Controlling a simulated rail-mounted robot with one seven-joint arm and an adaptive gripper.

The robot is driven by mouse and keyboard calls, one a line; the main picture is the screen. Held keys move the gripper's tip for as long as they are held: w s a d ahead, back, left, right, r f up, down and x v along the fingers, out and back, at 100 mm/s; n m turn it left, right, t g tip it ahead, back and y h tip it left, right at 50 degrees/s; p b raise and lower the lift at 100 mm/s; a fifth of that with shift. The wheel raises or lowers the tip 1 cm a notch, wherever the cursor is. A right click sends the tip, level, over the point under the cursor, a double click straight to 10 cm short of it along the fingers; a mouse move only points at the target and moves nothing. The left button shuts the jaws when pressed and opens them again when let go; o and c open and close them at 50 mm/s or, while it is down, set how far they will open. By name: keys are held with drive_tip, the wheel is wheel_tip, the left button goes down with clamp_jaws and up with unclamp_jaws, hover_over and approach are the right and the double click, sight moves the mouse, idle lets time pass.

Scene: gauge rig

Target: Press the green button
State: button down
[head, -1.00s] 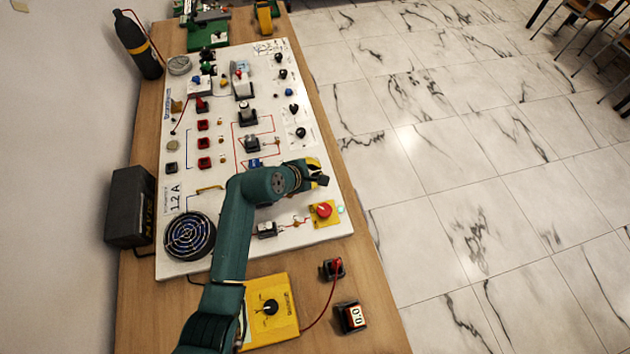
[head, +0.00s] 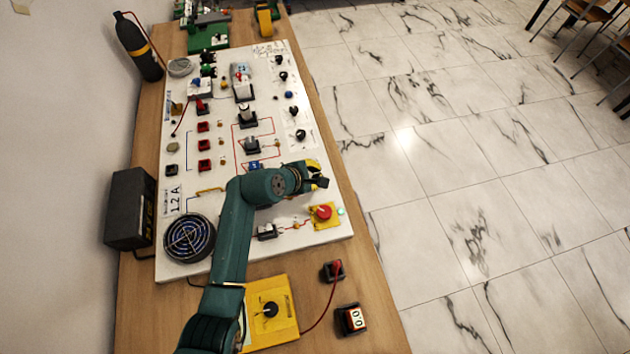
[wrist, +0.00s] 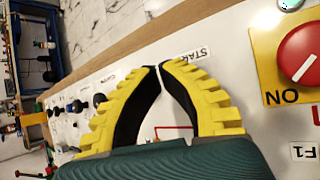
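A label reading START (wrist: 187,57) lies just beyond the fingertips. I cannot make out a clear green button beside it, and the fingers cover part of the panel there. A small pale green round light or button (head: 340,211) shows at the panel's right edge, next to the red knob.
The red knob (head: 323,212) stands on a yellow plate; it also shows in the wrist view (wrist: 300,55). Several switches and knobs rise from the panel. A yellow box (head: 283,298) and a small display (head: 351,319) sit nearer. Open floor lies to the right.

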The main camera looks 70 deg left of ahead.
drive_tip(key=shift+f, duration=0.45)
drive_tip(key=shift+f, duration=0.55)
idle(0.9)
drive_tip(key=shift+r+p, duration=0.95)
drive_tip(key=shift+p, duration=0.15)
wheel_tip(320, 180, up, 5)
drive_tip(key=p, duration=0.5)
idle(0.5)
